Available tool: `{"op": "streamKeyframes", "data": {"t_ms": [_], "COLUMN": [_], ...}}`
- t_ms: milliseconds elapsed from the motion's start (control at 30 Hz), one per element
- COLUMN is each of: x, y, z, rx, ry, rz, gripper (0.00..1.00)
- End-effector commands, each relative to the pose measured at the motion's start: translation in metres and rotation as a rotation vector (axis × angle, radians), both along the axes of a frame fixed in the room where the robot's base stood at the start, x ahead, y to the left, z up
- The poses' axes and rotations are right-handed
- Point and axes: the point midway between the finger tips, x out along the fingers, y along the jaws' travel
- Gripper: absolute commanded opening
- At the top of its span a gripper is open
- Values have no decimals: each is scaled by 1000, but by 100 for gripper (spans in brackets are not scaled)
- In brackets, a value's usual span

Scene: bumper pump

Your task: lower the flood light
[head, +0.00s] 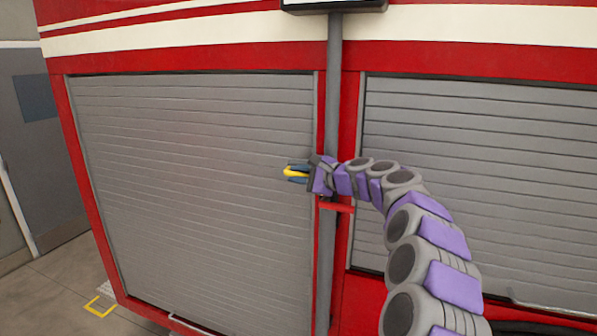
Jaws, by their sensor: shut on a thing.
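A grey vertical pole (334,85) runs down the red truck's side between two roller shutters. A dark-edged box with a pale face (333,5), perhaps the flood light, sits at the pole's top and is cut off by the picture's top edge. My gripper (291,173) is in front of the left shutter, just left of the pole, pointing left. It is shut on a small yellow piece (291,172) with blue beside it; what this belongs to is unclear. My wrist hides part of the pole. A short red bar (338,206) sticks out at the pole, just below my wrist.
Grey roller shutters, left (190,190) and right (480,150), flank the pole. A grey door (40,130) stands at the far left. Bare floor (55,285) with a yellow marking (100,306) shows at the lower left.

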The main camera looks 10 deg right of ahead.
Motion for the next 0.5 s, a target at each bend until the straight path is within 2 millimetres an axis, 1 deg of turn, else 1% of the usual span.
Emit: {"op": "streamKeyframes", "data": {"t_ms": [33,67,333,367,400,500], "x": [0,0,0,0,0,1], "y": [2,2,1,1,1,1], "z": [-13,-15,-18,-19,-19,-18], "rx": [1,0,-2,-2,-2,-2], "ry": [5,4,9,10,11,9], "rz": [4,4,5,5,4,3], "gripper": [0,0,0,23,27,27]}}
